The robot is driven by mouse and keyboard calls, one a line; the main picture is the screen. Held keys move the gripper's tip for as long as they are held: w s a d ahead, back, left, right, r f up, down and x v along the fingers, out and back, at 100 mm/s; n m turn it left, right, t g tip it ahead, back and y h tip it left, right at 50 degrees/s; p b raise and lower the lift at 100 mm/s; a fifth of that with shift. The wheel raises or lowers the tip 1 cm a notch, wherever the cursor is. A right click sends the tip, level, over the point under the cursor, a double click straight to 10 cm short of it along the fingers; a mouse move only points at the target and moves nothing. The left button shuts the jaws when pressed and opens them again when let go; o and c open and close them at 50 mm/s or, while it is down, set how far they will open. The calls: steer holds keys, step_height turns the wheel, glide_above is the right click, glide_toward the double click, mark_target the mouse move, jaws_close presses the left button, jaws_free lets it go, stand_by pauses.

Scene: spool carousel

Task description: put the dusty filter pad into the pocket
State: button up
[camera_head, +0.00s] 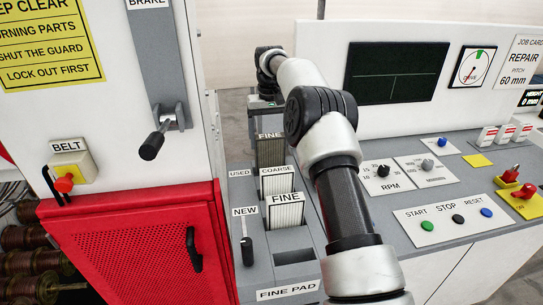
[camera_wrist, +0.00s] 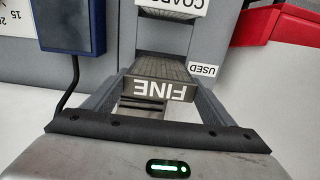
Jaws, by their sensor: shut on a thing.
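The dusty filter pad (camera_head: 270,152) is a dark grey pleated block with a FINE label, at the back of the row of pads in the head view. In the wrist view the dusty pad (camera_wrist: 160,72) sits between the two fingers of my gripper (camera_wrist: 158,80), which is shut on it. My gripper (camera_head: 266,104) is above the pad in the head view, partly behind my arm. I cannot tell whether the pad is clear of the rack. A USED label (camera_head: 240,173) and a NEW label (camera_head: 244,211) stand beside the row. Which opening is the pocket is unclear.
A COARSE pad (camera_head: 276,182) and a cleaner, pale FINE pad (camera_head: 285,214) stand in front. A black-handled lever (camera_head: 246,250) is close on the left, beside the red mesh guard (camera_head: 140,250). The control panel (camera_head: 440,185) lies to the right.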

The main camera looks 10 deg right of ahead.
mark_target(270, 150)
steer(key=shift+f, duration=2.15)
steer(key=shift+f, duration=0.15)
steer(key=o, duration=1.4)
